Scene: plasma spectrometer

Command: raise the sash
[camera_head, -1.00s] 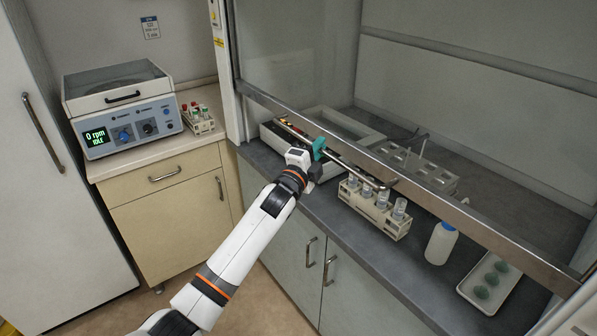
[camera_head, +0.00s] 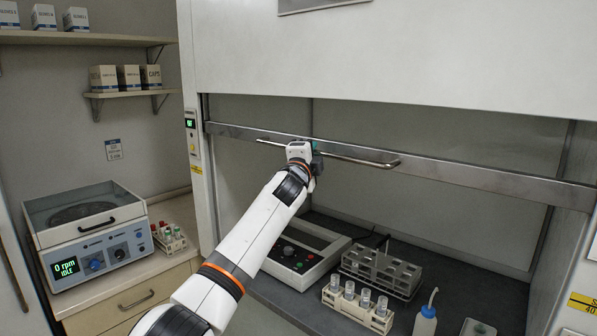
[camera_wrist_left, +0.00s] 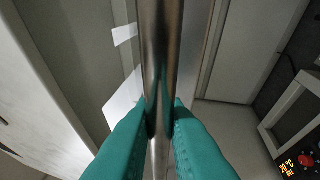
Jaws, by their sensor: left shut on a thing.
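The sash of the fume hood is a clear pane with a metal bottom rail (camera_head: 470,178). It stands raised, with a wide opening below the rail. A steel bar handle (camera_head: 360,160) runs along the front of the rail. My left gripper (camera_head: 317,160) is at the left part of this handle, partly hidden by its own wrist. In the left wrist view the teal fingers (camera_wrist_left: 160,135) are shut on the handle bar (camera_wrist_left: 158,60), one on each side. My right gripper is not in view.
Inside the hood stand a device with a dark top (camera_head: 300,255), a grey rack (camera_head: 382,270), a rack of vials (camera_head: 357,305) and a wash bottle (camera_head: 426,318). A centrifuge (camera_head: 92,240) and a small tube rack (camera_head: 168,238) sit on the left counter.

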